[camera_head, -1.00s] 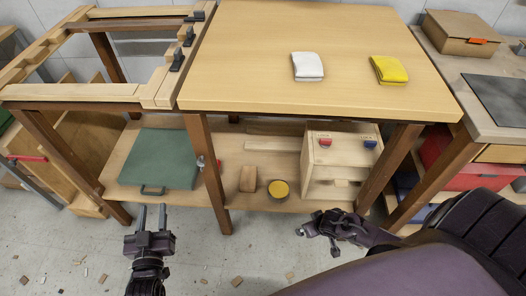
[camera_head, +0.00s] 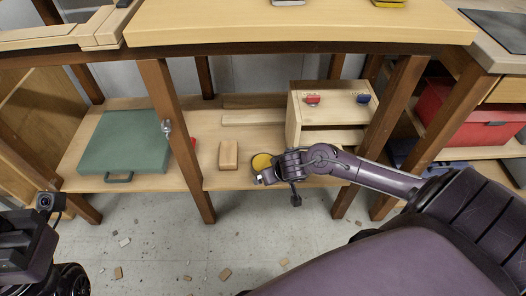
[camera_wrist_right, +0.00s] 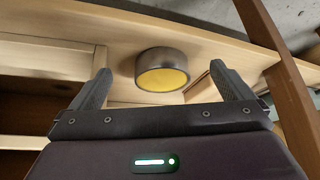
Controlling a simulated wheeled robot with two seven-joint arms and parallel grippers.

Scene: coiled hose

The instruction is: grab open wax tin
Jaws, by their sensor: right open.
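The open wax tin (camera_head: 261,162) is a round dark-rimmed tin with a yellow top, on the lower shelf near its front edge. My right gripper (camera_head: 268,176) is at the tin and partly covers it in the head view. In the right wrist view the tin (camera_wrist_right: 163,72) lies ahead, between the two spread fingers (camera_wrist_right: 161,78), with a visible gap on each side. The right gripper is open and holds nothing. Part of my left arm's end (camera_head: 35,235) shows at the lower left edge; its fingertips cannot be made out.
A wooden block (camera_head: 228,155) stands left of the tin. A green case (camera_head: 125,142) lies farther left. A wooden box with red and blue knobs (camera_head: 335,98) stands to the right behind. Table legs (camera_head: 178,140) rise on both sides. Wood scraps litter the floor.

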